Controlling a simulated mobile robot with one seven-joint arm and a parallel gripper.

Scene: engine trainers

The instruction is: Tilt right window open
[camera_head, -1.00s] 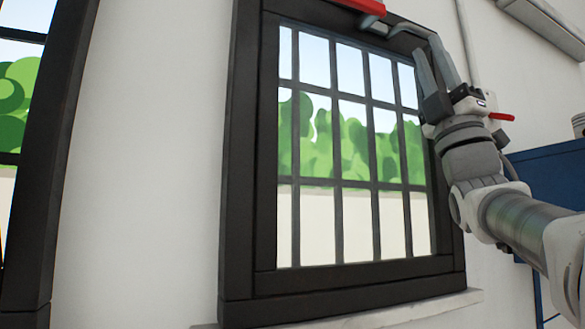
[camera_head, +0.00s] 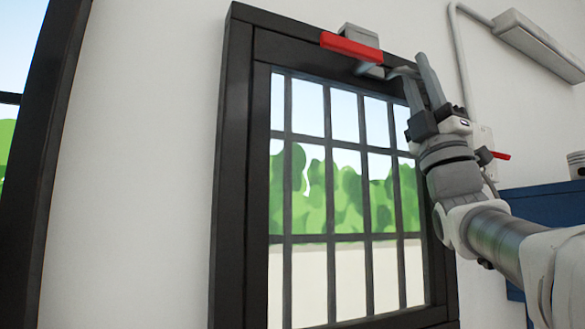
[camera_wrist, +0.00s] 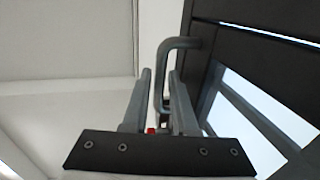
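The right window (camera_head: 232,170) has a dark frame and a barred pane, and looks closed. A red lever (camera_head: 350,46) on a grey block sits at its top edge. A grey bent handle (camera_head: 398,71) stands out from the top right of the frame. It also shows in the wrist view (camera_wrist: 178,43), running down between the fingers. My gripper (camera_head: 419,78) is at this handle, its two fingers apart on either side of the bar. I see a gap beside the bar, so it does not look clamped. A small red spot shows between the fingers in the wrist view.
Another dark-framed window (camera_head: 55,130) stands at the left edge. A grey pipe (camera_head: 460,55) and a lamp-like fixture (camera_head: 540,45) are on the wall at the right. A blue cabinet (camera_head: 540,205) stands at the lower right. The white wall between the windows is bare.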

